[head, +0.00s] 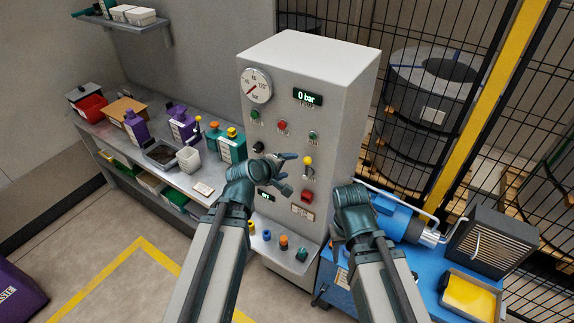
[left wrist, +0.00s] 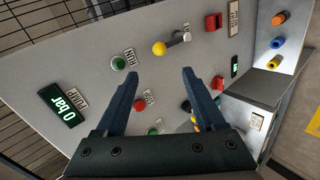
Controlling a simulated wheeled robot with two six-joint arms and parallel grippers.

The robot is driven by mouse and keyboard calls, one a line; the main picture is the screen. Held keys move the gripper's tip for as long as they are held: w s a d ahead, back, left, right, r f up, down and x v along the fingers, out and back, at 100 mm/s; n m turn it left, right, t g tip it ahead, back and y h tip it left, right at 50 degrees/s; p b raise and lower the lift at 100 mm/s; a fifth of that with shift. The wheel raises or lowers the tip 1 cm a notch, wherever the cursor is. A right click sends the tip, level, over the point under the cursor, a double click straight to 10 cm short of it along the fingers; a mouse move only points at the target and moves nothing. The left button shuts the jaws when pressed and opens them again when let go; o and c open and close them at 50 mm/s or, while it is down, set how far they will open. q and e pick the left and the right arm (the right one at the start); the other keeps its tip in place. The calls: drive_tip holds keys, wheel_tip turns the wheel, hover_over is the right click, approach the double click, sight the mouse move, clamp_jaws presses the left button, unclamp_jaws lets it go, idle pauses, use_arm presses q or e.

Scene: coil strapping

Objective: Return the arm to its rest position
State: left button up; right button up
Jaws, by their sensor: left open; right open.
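My left gripper (head: 285,168) is in front of the grey control cabinet (head: 345,100), with its fingers apart and nothing between them. In the left wrist view its two fingers (left wrist: 160,78) are spread and point at the panel. A yellow-knobbed lever (head: 308,161) is just right of the gripper in the head view; it also shows beyond the fingertips in the left wrist view (left wrist: 160,48). A red button (left wrist: 139,104) appears between the fingers there. My right arm's wrist (head: 352,205) is right of the cabinet front; its gripper fingers are hidden.
The cabinet carries a gauge (head: 256,86) and a display (head: 308,97) reading 0 bar. A blue table (head: 400,262) with a motor is right, before a mesh fence (head: 425,110). Floor at lower left is mostly clear.

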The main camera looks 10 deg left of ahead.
use_arm(q)
drive_tip(key=s+d+f+m+g+b, duration=0.35)
drive_tip(key=f+b, duration=0.35)
drive_tip(key=f, duration=0.3)
drive_tip(key=s+d+f+m+g+b, duration=0.3)
drive_tip(key=s+d+f+m+b, duration=0.25)
drive_tip(key=f, duration=0.55)
drive_tip(key=s+f+m+g+y+b, duration=0.4)
drive_tip(key=s+f+b, duration=0.6)
drive_tip(key=f, duration=0.3)
drive_tip(key=a+m+y+b, duration=0.1)
drive_tip(key=m, duration=0.1)
drive_tip(key=shift+s+m+b, duration=0.3)
drive_tip(key=shift+s+b, duration=0.05)
drive_tip(key=shift+s, duration=0.05)
